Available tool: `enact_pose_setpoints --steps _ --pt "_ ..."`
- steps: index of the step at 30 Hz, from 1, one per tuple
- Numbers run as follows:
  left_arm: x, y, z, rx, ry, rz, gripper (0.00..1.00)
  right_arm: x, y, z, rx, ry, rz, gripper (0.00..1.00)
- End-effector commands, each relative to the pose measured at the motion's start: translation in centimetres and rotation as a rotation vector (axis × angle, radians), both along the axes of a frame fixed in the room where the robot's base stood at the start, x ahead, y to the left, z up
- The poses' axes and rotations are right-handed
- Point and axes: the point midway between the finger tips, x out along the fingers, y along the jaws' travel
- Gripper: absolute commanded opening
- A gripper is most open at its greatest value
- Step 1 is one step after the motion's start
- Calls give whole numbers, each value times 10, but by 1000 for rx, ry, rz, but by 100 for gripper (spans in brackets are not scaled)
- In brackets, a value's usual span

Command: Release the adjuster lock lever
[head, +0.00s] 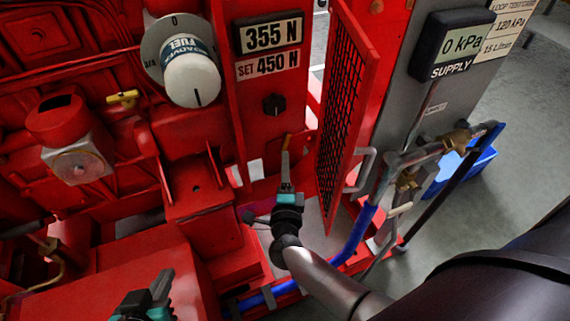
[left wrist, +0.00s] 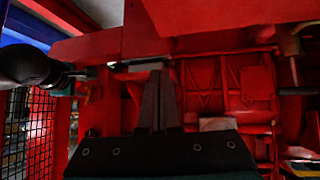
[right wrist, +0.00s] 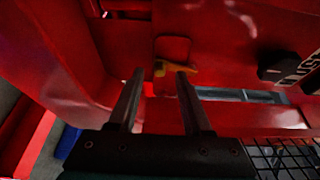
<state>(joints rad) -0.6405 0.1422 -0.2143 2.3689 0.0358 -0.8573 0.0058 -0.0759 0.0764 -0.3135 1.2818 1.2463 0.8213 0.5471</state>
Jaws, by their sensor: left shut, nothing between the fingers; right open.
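The small yellow-orange lever (head: 287,141), which looks like the adjuster lock lever, is on the red panel below a black knob. In the right wrist view the lever (right wrist: 172,67) shows on a small red plate, between and just beyond my fingertips. My right gripper (head: 286,166) is open, pointing at the lever; I cannot tell whether it touches. Its two fingers (right wrist: 160,75) stand apart with nothing held. My left gripper (head: 161,285) is low at the left over a red surface, shut and empty. Its fingers (left wrist: 158,98) are together in the left wrist view.
The black knob (head: 273,104) sits under the 355 N display (head: 268,35). A red mesh door (head: 343,110) stands open just right of my right gripper. Pipes and a valve (head: 425,155) are further right. A different yellow handle (head: 123,97) is at the left.

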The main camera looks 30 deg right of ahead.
Motion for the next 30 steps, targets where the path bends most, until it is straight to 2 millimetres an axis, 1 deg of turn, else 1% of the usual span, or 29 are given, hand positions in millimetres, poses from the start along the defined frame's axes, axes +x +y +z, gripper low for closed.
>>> enact_pose_setpoints --steps 3,7,18,30 --pt "3 -6 -1 -22 -40 -5 0 8 -4 0 -1 0 1 49" --pt "4 -9 1 -37 -68 -9 0 12 -6 -1 -1 0 0 49" --pt "5 -11 2 -44 -81 -11 0 14 -7 0 -1 0 0 49" --pt "6 -11 2 -43 -81 -10 0 14 -7 0 -1 0 0 4"
